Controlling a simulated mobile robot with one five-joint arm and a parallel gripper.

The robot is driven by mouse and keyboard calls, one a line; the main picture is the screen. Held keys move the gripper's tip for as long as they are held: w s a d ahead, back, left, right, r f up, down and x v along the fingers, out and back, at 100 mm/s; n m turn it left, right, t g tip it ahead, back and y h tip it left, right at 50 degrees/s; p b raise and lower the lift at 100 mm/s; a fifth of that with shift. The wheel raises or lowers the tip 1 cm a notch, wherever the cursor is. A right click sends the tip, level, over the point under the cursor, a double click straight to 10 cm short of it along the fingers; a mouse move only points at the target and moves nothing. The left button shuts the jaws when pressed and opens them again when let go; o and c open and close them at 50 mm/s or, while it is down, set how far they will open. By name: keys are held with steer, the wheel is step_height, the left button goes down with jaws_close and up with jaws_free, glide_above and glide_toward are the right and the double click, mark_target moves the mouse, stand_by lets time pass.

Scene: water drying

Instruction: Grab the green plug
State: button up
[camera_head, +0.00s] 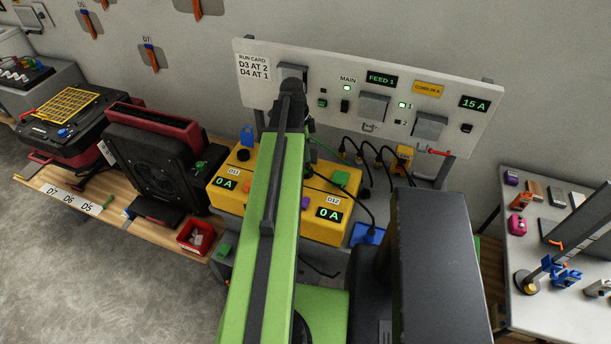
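A small green block (341,178) sits on top of the right part of the yellow box (218,181), near the D12 label. Another small green piece (224,250) is low, left of my arm and below the box. I cannot tell which of them is the green plug. My green arm reaches up across the middle of the view. Its dark end, my gripper (291,88), is in front of the panel's left part, above and behind the yellow box. Its fingertips cannot be made out, nor whether it holds anything. My arm hides the middle of the yellow box.
A white panel (330,68) with sockets and displays stands behind the yellow box. Black cables (362,153) hang below it. A black fan unit (155,170) and a red bin (195,237) are left. A white table (560,315) with small items is right. Open floor lies lower left.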

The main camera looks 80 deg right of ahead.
mark_target(306, 164)
steer(key=f+b, duration=0.5)
steer(key=shift+s+f, duration=0.15)
steer(key=shift+s, duration=0.2)
steer(key=shift+r, duration=0.2)
jaws_close()
